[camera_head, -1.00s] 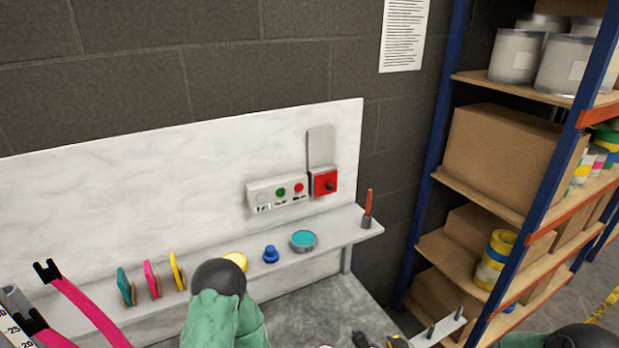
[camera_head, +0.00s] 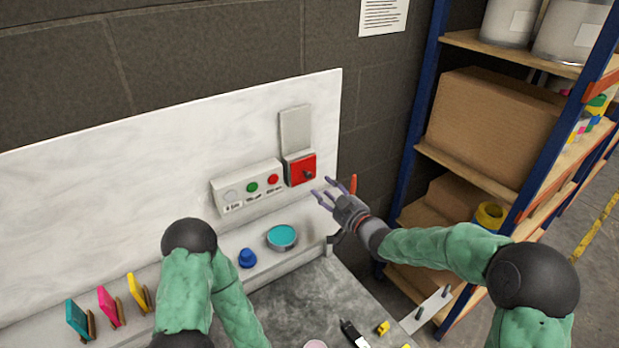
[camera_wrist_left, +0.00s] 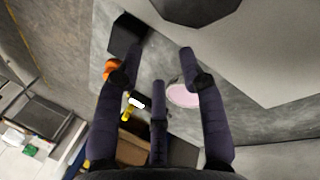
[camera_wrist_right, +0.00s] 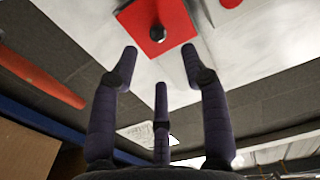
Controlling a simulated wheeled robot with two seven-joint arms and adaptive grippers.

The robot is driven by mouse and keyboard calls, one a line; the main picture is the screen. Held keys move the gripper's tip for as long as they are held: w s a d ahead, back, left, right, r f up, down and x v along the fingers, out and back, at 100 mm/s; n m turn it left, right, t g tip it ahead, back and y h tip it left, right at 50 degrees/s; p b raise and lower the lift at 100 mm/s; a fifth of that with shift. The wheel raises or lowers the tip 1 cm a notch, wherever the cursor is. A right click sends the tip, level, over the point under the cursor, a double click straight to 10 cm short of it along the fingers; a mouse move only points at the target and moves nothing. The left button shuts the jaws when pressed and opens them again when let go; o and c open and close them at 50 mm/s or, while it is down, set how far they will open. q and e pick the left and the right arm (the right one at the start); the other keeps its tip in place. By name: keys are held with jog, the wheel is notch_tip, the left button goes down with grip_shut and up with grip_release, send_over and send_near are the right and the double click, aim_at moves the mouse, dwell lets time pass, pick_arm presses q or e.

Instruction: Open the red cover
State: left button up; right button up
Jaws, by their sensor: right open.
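The red cover (camera_head: 300,169) is a square red plate with a dark knob, on a small box mounted on the white wall panel, below a grey plate (camera_head: 295,128). It also shows at the top of the right wrist view (camera_wrist_right: 150,18), with its dark knob in the middle. My right gripper (camera_head: 331,190) is open and empty, just right of and below the cover, apart from it. Its fingers (camera_wrist_right: 160,68) point toward the cover. My left gripper (camera_wrist_left: 158,75) has its fingers spread and empty over the worktop; it is hidden in the head view.
A control box (camera_head: 247,187) with coloured buttons sits left of the cover. The ledge below holds a teal-topped tin (camera_head: 282,237), a blue knob-like object (camera_head: 247,258) and coloured holders at left. A red-handled tool (camera_head: 353,184) stands behind my right gripper. Shelving (camera_head: 412,120) stands at right.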

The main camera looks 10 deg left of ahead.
aim_at(310, 176)
jog(key=x, duration=0.8)
jog(key=shift+w+f+b, duration=0.1)
jog(key=shift+b, duration=0.25)
